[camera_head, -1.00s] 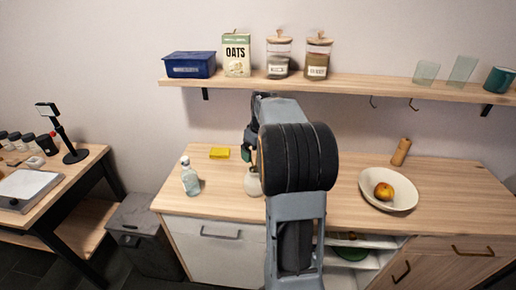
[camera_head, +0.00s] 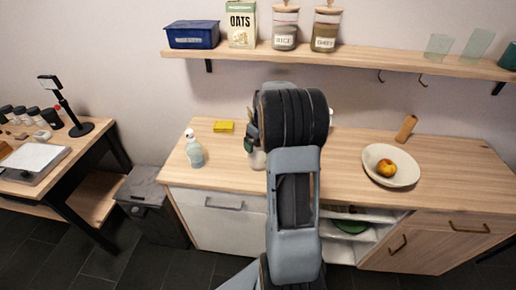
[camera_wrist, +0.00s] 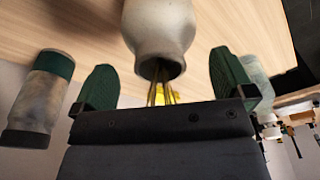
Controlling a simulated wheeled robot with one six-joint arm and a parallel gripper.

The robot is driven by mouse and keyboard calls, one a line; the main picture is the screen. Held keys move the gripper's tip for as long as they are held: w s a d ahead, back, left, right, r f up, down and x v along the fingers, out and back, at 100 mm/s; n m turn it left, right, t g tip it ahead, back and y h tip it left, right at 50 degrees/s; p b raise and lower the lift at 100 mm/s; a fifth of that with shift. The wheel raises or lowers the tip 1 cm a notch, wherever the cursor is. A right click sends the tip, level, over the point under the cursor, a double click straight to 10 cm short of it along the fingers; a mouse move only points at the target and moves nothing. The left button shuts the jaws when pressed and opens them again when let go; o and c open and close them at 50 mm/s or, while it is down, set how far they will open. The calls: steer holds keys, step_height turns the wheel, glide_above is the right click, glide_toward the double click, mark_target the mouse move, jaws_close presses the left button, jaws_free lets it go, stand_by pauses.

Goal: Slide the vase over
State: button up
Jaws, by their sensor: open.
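The vase is a pale, rounded vessel on the wooden counter. In the head view it (camera_head: 257,160) is mostly hidden behind my arm, with only its lower left side showing. In the wrist view the vase (camera_wrist: 160,28) is at top centre, its dark mouth towards my gripper and thin yellowish stems at the opening. My gripper (camera_wrist: 163,68) is open, its two green fingers to either side of the vase mouth. I cannot tell whether either finger touches the vase. In the head view my gripper (camera_head: 250,140) is largely covered by my arm.
A clear bottle (camera_head: 195,152) and a yellow sponge (camera_head: 223,127) are left of the vase. A plate (camera_head: 404,171) with fruit and a wooden cylinder (camera_head: 406,128) are at right. The shelf (camera_head: 352,63) runs above. A green-banded container (camera_wrist: 40,97) is at left in the wrist view.

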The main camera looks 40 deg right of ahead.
steer(key=shift+w+f, duration=0.2)
steer(key=shift+f, duration=1)
steer(key=shift+w+f, duration=0.15)
steer(key=shift+f, duration=1)
steer(key=c, duration=1.1)
